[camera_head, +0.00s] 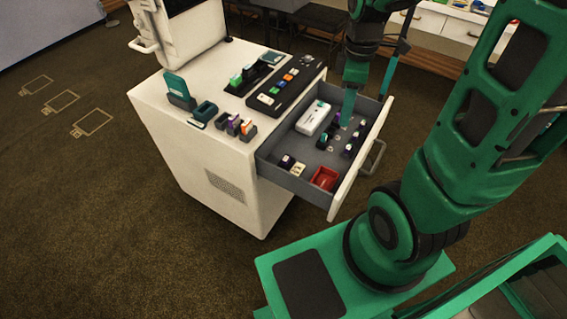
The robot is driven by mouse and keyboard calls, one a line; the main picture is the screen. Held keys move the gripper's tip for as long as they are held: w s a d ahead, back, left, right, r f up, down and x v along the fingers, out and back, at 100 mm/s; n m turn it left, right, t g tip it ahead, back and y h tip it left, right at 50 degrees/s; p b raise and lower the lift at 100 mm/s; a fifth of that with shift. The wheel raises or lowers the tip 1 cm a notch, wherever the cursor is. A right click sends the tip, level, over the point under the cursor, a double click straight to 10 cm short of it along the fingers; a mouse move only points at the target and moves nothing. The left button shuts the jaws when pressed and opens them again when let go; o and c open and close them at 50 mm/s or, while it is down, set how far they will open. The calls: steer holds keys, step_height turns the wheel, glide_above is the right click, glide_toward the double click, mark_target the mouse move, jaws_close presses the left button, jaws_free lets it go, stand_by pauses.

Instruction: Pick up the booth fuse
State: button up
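An open drawer (372,139) of a white cabinet holds several small items, and I cannot tell for sure which one is the booth fuse. A row of small dark and purple pieces (353,145) lies on the drawer's right side. My gripper (347,108) points down over the back right of the drawer, above small dark pieces. Its fingers are small and seen edge-on, so I cannot tell whether they are open or hold anything.
The drawer also holds a white box (313,118) and a red tray (324,178). The cabinet top (150,92) carries a black button panel (284,83), a teal stand (178,88) and small coloured blocks (234,125). Brown carpet (110,185) is clear to the left.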

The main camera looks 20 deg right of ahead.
steer(key=w+a+f+n, duration=0.6)
steer(key=f+n, duration=0.1)
steer(key=n, duration=0.2)
steer(key=n+y, duration=0.1)
steer(key=n, duration=0.5)
glide_toward(286, 158)
steer(key=shift+a+f, duration=0.2)
steer(key=shift+f, duration=1.85)
steer(key=shift+a+f, duration=0.15)
steer(key=shift+f, duration=1.9)
steer(key=shift+c, duration=0.3)
jaws_close()
